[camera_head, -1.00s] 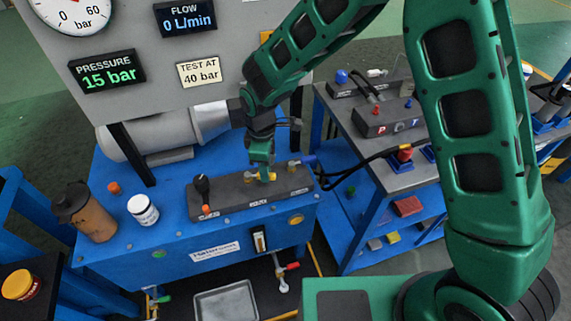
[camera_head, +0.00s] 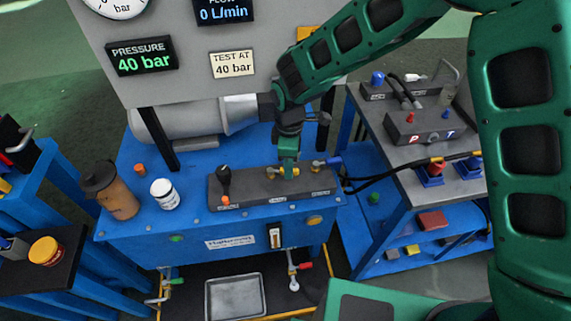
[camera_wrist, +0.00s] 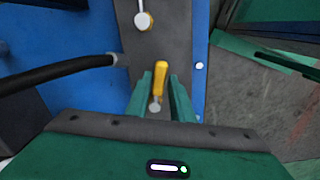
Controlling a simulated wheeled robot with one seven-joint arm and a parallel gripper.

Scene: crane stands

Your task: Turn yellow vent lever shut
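The yellow vent lever (camera_wrist: 161,76) stands on the dark valve block (camera_head: 252,188) of the blue bench. In the wrist view it points up the picture, roughly along the block, with its round pivot near my fingers' bases. My gripper (camera_wrist: 160,82) has one finger on each side of the lever, with narrow gaps showing, so it looks open around it. In the head view my gripper (camera_head: 289,168) reaches down to the block and partly hides the yellow lever (camera_head: 272,174). The pressure display (camera_head: 143,62) reads 40 bar.
A black-knobbed lever (camera_head: 224,180) stands left on the block. A blue-handled valve with a black hose (camera_head: 360,186) is at its right end. A white jar (camera_head: 165,194) and brown bottle (camera_head: 118,200) stand on the bench's left. A sign (camera_head: 233,64) says test at 40 bar.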

